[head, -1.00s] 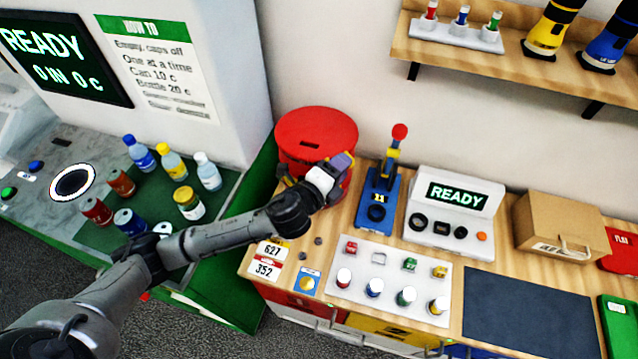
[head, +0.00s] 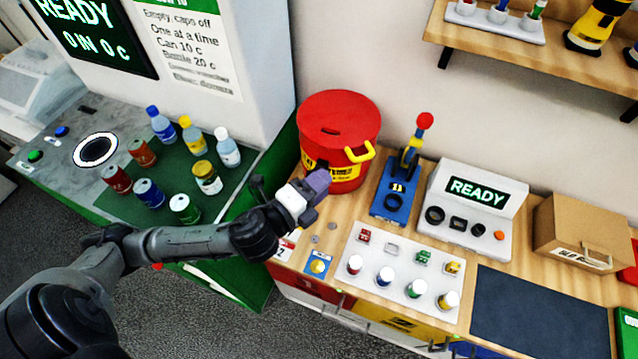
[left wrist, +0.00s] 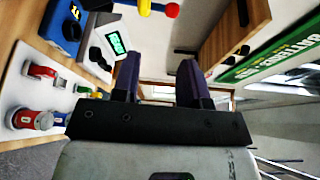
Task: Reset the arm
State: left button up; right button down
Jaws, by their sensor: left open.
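My left arm (head: 180,243) comes in from the left in the head view. Its gripper (head: 320,181) has purple fingers and hangs in the air in front of the red bin (head: 340,115), by the front left part of the wooden counter. In the left wrist view the two purple fingers (left wrist: 161,75) stand apart with nothing between them, so the gripper is open and empty. The exact gap to the bin cannot be told. My right gripper is in neither view.
The counter holds a blue lever stand (head: 395,197), a white READY unit (head: 470,210), a white tray (head: 375,262) with several coloured caps, a cardboard box (head: 580,232) and a dark mat (head: 540,315). Bottles and cans stand on the green mat (head: 120,205) at left. A shelf (head: 530,62) hangs above.

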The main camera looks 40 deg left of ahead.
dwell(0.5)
pick_arm(q)
jog(key=s+a+f+n+g+y, duration=0.2)
jog(key=a+f+n+g+y, duration=0.35)
jog(key=n, duration=0.65)
jog(key=s+d+f+n+g+h, duration=0.2)
jog(key=s+d+f+n+g, duration=0.15)
jog(key=s+f, duration=0.5)
jog(key=s+d+f+n+g+h, duration=0.2)
jog(key=s+d+f+n+g, duration=0.25)
jog(key=s, duration=0.65)
notch_tip(320, 180, up, 22)
jog(key=m+p, duration=0.2)
jog(key=p, duration=2.1)
notch_tip(320, 180, down, 74)
jog(key=b, duration=7.3)
jog(key=shift+s+a+f+b, duration=0.15)
jog(key=shift+s+f+b, duration=0.05)
jog(key=shift+s+b, duration=0.15)
